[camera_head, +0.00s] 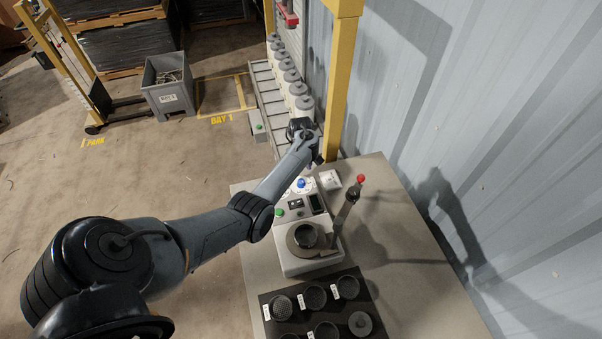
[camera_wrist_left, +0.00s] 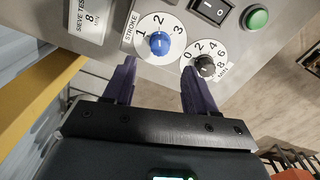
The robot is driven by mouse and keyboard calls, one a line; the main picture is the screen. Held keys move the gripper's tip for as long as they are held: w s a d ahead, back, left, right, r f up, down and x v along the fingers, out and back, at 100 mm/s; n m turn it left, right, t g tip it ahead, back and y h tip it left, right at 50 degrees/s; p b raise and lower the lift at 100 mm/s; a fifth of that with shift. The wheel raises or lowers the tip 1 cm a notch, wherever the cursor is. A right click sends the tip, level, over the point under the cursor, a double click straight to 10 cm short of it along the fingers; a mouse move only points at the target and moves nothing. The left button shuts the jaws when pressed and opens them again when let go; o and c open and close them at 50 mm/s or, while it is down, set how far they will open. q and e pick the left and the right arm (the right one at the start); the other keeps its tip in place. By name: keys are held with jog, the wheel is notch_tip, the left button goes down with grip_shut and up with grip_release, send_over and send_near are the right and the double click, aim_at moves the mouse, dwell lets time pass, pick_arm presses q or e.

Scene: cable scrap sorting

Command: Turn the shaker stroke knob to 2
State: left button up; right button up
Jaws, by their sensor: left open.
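The shaker (camera_head: 292,262) stands on the bench. Its blue stroke knob (camera_wrist_left: 159,43) sits on a white dial marked 1, 2, 3 in the left wrist view; it also shows in the head view (camera_head: 301,183). The exact pointer direction is too small to tell. My left gripper (camera_wrist_left: 157,80) is open and empty, with its two purple fingers apart and facing the panel. The knob lies beyond and between the fingertips, apparently untouched. In the head view the left gripper (camera_head: 318,156) is small, behind the panel end of the shaker. My right gripper is not seen.
A black minute knob (camera_wrist_left: 205,66) lies close to the right fingertip. A rocker switch (camera_wrist_left: 211,10), green button (camera_wrist_left: 257,18) and sieve-test card (camera_wrist_left: 91,18) are nearby. A yellow post (camera_head: 340,85) stands beside the gripper. A red-tipped lever (camera_head: 351,195) and sieve tray (camera_head: 376,297) are on the bench.

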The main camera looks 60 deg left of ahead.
pick_arm(q)
jog(key=shift+r, duration=1.7)
jog(key=shift+d, duration=0.1)
jog(key=s+d+r+m+t+y+p, duration=0.1)
jog(key=s+d+m+p, duration=0.1)
jog(key=s+d+m, duration=0.3)
jog(key=s+d+m+y+p, duration=0.15)
jog(key=d+m, duration=0.25)
jog(key=d, duration=0.4)
jog(key=s+d+r+m+t+p, duration=0.1)
jog(key=s+d+m, duration=0.25)
jog(key=d, duration=0.25)
jog(key=s+d+r+m+h+p, duration=0.1)
jog(key=s+d+r+m, duration=0.2)
jog(key=s+d, duration=0.3)
jog(key=s+d+r+m+t+h+p, duration=0.1)
jog(key=s+d+r+m, duration=0.3)
jog(key=d, duration=0.7)
notch_tip(320, 180, up, 3)
jog(key=shift+s+d+f+t+h, duration=0.2)
jog(key=shift+s+t+h, duration=0.15)
jog(key=shift+s, duration=0.85)
jog(key=shift+m, duration=0.25)
